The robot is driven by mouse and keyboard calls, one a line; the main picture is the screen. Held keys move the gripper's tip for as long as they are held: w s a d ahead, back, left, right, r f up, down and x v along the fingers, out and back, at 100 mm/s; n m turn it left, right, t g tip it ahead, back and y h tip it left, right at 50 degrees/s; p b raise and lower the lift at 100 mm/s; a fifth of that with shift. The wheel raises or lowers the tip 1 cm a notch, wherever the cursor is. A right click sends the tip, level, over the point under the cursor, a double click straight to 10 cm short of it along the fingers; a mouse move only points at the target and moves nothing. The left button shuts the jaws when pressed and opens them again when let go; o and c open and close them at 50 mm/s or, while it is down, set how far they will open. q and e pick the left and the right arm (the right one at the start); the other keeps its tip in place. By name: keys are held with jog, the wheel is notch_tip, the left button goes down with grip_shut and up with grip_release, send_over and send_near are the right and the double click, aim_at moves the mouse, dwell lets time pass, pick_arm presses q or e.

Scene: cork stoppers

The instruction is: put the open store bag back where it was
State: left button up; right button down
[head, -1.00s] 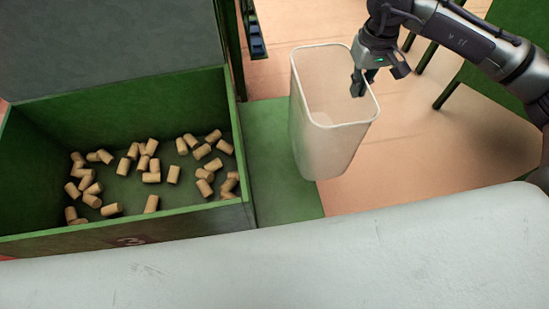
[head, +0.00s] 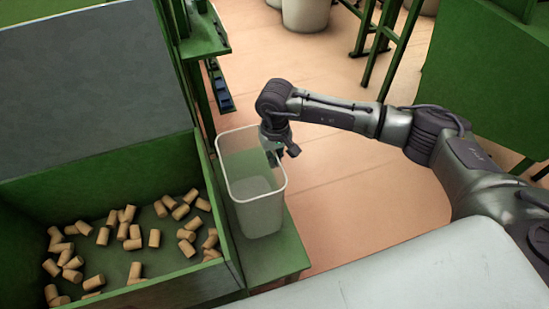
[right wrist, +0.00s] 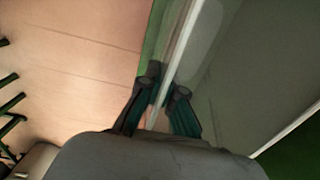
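The open store bag (head: 258,214) is a tall, translucent, whitish container with a pale rim. It stands roughly upright at or just over the green ledge (head: 287,262) beside the cork bin; I cannot tell whether its base touches. My right gripper (head: 272,158) is at the rim on the bag's right far side. In the right wrist view its fingers (right wrist: 165,88) lie on either side of the bag's rim (right wrist: 182,45), closed on the wall. My left gripper is not in view.
A green bin (head: 196,292) with several loose corks (head: 133,244) lies left of the bag. A green rack (head: 205,42) stands behind it. A pale grey surface (head: 400,275) is in front. Green stands (head: 375,45) and tan floor lie beyond.

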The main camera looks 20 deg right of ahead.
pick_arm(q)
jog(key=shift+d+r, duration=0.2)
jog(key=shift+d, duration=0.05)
pick_arm(e)
jog(key=shift+f, duration=0.55)
jog(key=shift+f, duration=0.2)
jog(key=c, duration=1.3)
grip_release()
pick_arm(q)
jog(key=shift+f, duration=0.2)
pick_arm(e)
jog(key=shift+r, duration=0.1)
